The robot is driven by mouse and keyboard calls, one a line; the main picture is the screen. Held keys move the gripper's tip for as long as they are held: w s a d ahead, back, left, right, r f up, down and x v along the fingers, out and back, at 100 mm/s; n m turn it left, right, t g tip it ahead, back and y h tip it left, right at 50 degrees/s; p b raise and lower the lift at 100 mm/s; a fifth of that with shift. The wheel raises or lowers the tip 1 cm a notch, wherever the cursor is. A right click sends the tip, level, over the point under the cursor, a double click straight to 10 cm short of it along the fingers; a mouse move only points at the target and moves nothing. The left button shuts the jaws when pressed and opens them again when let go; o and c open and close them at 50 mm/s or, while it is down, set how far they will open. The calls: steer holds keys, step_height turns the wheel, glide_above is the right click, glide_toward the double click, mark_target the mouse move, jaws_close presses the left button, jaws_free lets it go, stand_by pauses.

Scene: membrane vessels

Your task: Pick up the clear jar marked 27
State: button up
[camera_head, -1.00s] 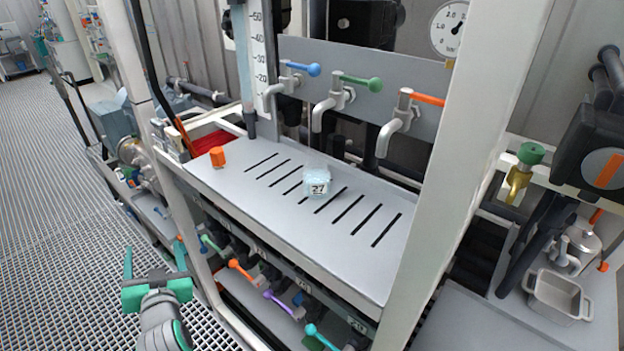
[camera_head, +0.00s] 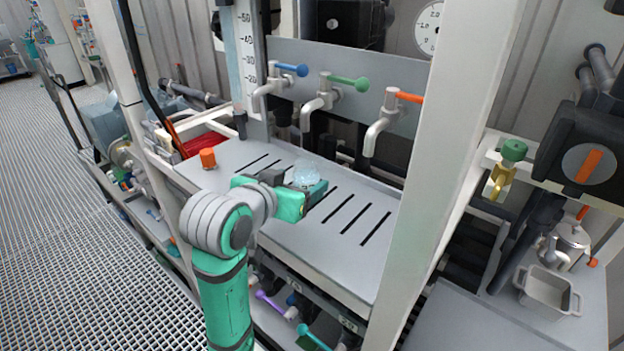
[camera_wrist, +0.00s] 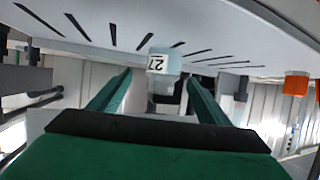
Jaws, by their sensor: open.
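The clear jar marked 27 (camera_head: 307,173) stands on the slotted grey shelf (camera_head: 228,178), under the taps. In the head view my arm partly covers it and its label is hidden. In the wrist view the jar (camera_wrist: 163,64) shows its white 27 label, upside down, between and beyond my two green fingers. My gripper (camera_wrist: 160,82) is open, with a finger on each side of the line to the jar. In the head view my gripper (camera_head: 300,192) is at the jar's near side. I cannot tell whether the fingers touch it.
An orange cap-like block (camera_head: 208,158) stands on the shelf to the left. Three taps with blue, green and orange (camera_head: 408,97) handles hang above the shelf's back. A white upright post (camera_head: 440,160) stands at the right. The shelf's right part is bare.

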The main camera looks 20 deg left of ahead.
mark_target(313, 171)
steer(key=shift+a+x, duration=0.15)
steer(key=shift+x, duration=2.25)
steer(key=shift+a+x, duration=0.15)
steer(key=shift+x, duration=2.25)
steer(key=shift+w+r, duration=0.1)
steer(key=shift+r, duration=0.1)
steer(key=c, duration=1.4)
steer(key=shift+o, duration=0.2)
steer(key=shift+r, duration=0.15)
